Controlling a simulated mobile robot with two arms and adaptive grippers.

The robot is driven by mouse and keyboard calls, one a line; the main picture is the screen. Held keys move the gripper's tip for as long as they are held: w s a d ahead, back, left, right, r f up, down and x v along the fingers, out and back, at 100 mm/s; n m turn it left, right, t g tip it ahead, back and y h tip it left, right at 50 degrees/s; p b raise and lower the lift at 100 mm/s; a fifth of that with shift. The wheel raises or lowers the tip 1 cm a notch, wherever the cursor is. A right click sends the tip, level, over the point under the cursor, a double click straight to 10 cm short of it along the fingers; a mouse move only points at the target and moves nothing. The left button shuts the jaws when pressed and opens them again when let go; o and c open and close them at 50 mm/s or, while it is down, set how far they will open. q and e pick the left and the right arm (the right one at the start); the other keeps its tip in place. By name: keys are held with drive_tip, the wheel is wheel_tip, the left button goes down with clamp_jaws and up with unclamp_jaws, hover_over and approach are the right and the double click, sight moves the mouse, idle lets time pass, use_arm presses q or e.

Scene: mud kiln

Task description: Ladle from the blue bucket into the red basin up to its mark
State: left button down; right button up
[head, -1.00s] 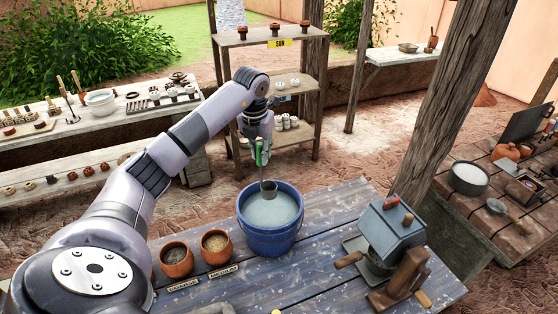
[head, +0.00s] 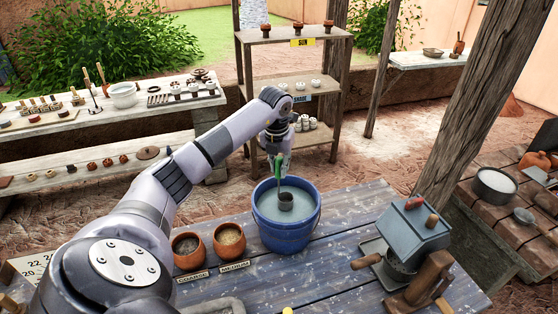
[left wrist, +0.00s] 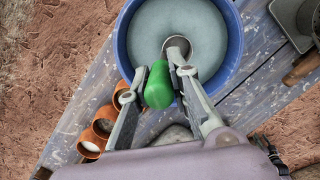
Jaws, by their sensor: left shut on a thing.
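The blue bucket (head: 287,237) stands on the blue-grey plank table and holds pale grey-green liquid. My left gripper (head: 278,160) is shut on the green handle of a ladle (head: 286,203) above the bucket. The ladle's grey cup is within the rim, near the middle of the liquid; how deep it sits I cannot tell. In the left wrist view the green handle (left wrist: 158,86) is between the fingers and the round cup (left wrist: 177,47) is over or in the liquid. I see no red basin. My right gripper is not in view.
Two terracotta pots (head: 188,251) (head: 229,240) labelled coarse and medium stand left of the bucket. A grey-blue box-like device (head: 412,227) stands to the right, beside a wooden post (head: 490,110). A shelf (head: 290,85) stands behind. Some planks in front of the bucket are bare.

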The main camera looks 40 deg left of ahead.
sight(279, 157)
use_arm(q)
drive_tip(key=shift+f+b, duration=1.65)
drive_tip(key=shift+f, duration=1.35)
drive_tip(key=shift+r, duration=0.1)
wheel_tip(279, 157, up, 10)
drive_tip(key=p, duration=0.7)
drive_tip(key=shift+r, duration=0.1)
drive_tip(key=shift+r+p, duration=0.85)
drive_tip(key=shift+r, duration=0.5)
drive_tip(key=shift+f, duration=0.1)
